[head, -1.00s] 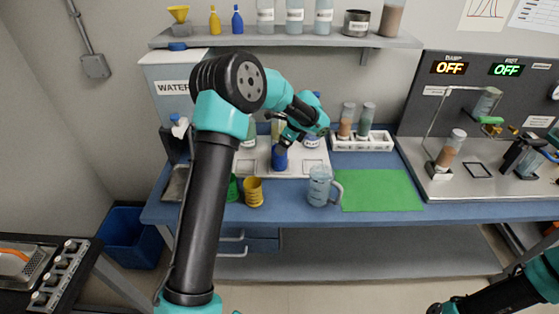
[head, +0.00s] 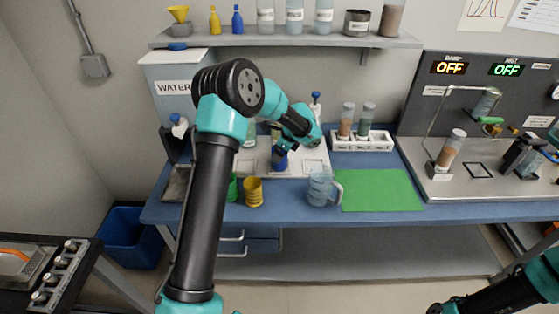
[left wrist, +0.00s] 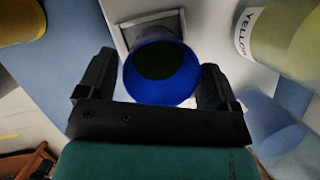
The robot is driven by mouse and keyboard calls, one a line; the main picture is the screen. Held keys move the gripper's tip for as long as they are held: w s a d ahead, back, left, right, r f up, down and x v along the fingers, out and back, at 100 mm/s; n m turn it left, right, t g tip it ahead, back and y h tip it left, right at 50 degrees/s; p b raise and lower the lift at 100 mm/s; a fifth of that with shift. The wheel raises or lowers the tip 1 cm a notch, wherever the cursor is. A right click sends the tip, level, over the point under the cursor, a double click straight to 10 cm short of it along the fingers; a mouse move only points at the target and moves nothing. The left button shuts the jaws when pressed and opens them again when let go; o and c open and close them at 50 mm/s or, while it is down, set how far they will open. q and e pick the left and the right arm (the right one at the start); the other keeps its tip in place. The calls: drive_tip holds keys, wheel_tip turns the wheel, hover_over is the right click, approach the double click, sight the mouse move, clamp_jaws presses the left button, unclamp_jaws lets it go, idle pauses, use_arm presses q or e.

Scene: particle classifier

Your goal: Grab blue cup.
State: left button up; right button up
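The blue cup (head: 280,163) stands on the white board at the back of the bench, partly hidden by my left gripper (head: 282,152). In the left wrist view the blue cup (left wrist: 160,88) shows its round rim and dark inside between the two fingers of my left gripper (left wrist: 158,75). One finger is on each side of the cup. The fingers are spread, with a narrow gap at the left; contact at the right is unclear. My right gripper (head: 445,308) is low at the bottom right edge, and its fingers are not clear.
A yellow cup (head: 253,192), a green cup (head: 232,188) and a clear jug (head: 320,188) stand near the bench front. A white rack (head: 362,141) with tubes is to the right. A green mat (head: 380,190) lies clear. A yellow-labelled container (left wrist: 285,38) is close to the right finger.

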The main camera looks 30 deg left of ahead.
use_arm(q)
drive_tip(key=c, duration=1)
drive_tip(key=shift+r, duration=0.3)
drive_tip(key=shift+r, duration=0.4)
drive_tip(key=shift+s+r, duration=0.1)
drive_tip(key=s+d, duration=0.4)
drive_tip(key=s, duration=0.3)
drive_tip(key=s+d, duration=0.5)
drive_tip(key=s, duration=0.3)
drive_tip(key=shift+s, duration=0.2)
idle(0.5)
